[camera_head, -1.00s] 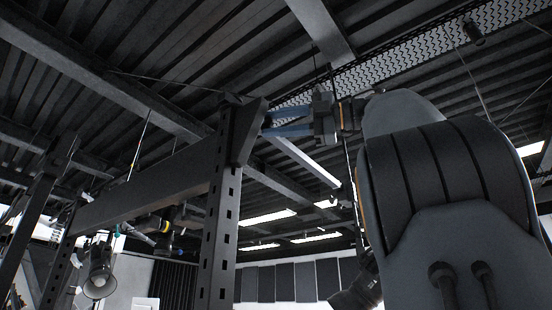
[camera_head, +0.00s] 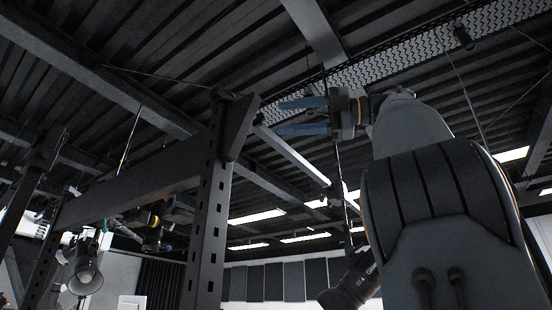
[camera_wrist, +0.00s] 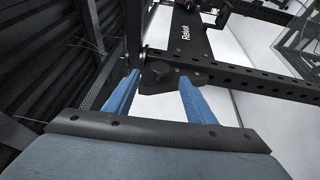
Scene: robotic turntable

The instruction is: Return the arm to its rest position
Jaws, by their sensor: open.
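My gripper (camera_head: 280,116) is raised high at the upper middle of the head view, its two blue fingers pointing left and spread apart with nothing between them. In the wrist view, my gripper (camera_wrist: 158,82) also shows open, with a blue finger on each side. My grey arm fills the right of the head view and holds the gripper up. The fingertips appear close to the top of a dark perforated post in the picture; I cannot tell the real gap.
The dark post (camera_head: 210,215) and its crossbeam (camera_head: 130,195) stand left of my arm. In the wrist view a perforated bar (camera_wrist: 240,77) and a dark panel with white lettering (camera_wrist: 187,35) lie beyond the fingers. A lamp (camera_head: 86,275) hangs at lower left.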

